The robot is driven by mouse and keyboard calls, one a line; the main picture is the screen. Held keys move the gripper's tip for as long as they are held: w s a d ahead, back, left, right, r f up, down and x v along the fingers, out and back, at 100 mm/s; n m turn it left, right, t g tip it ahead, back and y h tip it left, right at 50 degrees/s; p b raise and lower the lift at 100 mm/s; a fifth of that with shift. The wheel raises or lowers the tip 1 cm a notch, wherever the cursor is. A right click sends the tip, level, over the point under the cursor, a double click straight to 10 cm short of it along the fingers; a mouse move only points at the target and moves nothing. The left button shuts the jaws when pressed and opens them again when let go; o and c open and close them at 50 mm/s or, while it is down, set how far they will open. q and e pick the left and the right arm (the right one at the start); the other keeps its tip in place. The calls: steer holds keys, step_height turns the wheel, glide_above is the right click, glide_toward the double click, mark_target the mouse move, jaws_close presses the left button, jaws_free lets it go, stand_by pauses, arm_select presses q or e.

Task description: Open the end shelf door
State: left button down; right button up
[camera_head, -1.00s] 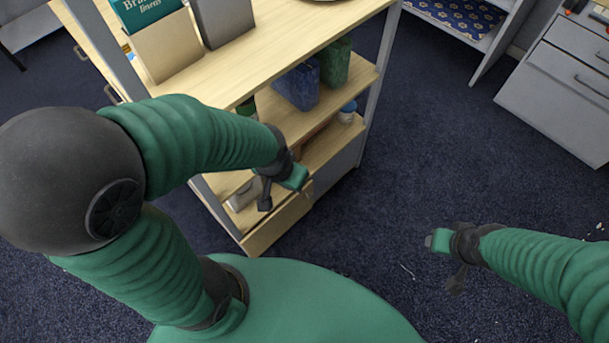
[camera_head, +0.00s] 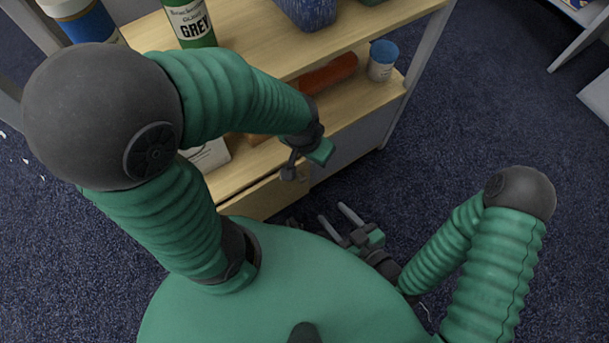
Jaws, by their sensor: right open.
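I cannot tell for sure which one is the door, and neither looks swung open. My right gripper (camera_head: 334,215) is open and empty, its two grey fingers apart and pointing toward the lower shelf corner. A small gap of floor shows between it and the shelf. My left gripper (camera_head: 305,165) hangs in front of the lower shelf, hiding part of it. Its fingers are not clear.
Dark carpet (camera_head: 480,110) is free to the right. Pale furniture (camera_head: 598,98) stands at the far right edge.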

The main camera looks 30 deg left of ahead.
steer(key=b+x, duration=0.6)
steer(key=x, duration=0.8)
steer(key=shift+w+a+f, duration=0.2)
jaws_close()
stand_by(0.6)
